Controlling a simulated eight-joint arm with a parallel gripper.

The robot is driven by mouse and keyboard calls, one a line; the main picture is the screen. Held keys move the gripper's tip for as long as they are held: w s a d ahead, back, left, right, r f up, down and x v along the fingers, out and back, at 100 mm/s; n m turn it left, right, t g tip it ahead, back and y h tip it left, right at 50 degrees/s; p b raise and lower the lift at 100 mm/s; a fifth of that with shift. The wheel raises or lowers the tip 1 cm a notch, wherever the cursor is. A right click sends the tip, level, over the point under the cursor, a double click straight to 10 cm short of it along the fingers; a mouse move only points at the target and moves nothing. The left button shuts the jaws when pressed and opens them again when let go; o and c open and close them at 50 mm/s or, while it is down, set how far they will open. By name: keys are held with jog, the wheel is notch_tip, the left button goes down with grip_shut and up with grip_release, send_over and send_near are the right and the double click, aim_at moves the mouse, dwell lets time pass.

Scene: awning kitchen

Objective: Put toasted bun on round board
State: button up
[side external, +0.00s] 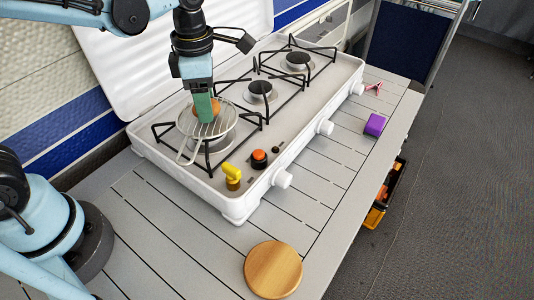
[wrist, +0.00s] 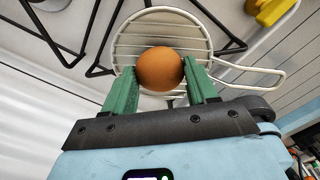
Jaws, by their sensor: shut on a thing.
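The toasted bun (wrist: 160,68) is round and orange-brown. My gripper (wrist: 161,84) has its green fingers on both sides of the bun and is shut on it. In the side external view, my gripper (side external: 207,110) points down at the wire toasting rack, and the bun (side external: 213,108) shows partly behind the fingers. The round wire rack (side external: 226,124) sits over the nearest burner. I cannot tell whether the bun still touches the rack. The round wooden board (side external: 273,270) lies bare on the slatted table near the front edge.
The white gas stove (side external: 228,208) has black pan supports, and its raised lid (side external: 120,70) stands behind. A yellow knob-like item (side external: 232,172) and an orange-topped knob (side external: 259,157) are at its near end. A purple block (side external: 375,125) lies right. The table between stove and board is clear.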

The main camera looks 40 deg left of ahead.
jog(key=shift+r, duration=0.15)
jog(key=shift+r, duration=0.55)
notch_tip(320, 180, up, 2)
jog(key=shift+r, duration=0.25)
jog(key=s+d+r, duration=0.7)
jog(key=d, duration=0.2)
jog(key=m, duration=1.7)
send_over(273, 267)
notch_tip(273, 267, down, 12)
jog(key=f, duration=0.1)
notch_tip(273, 267, down, 4)
jog(key=shift+r+m, duration=0.25)
jog(key=shift+m, duration=0.05)
jog(key=shift+f, duration=2.05)
jog(key=shift+f, duration=0.1)
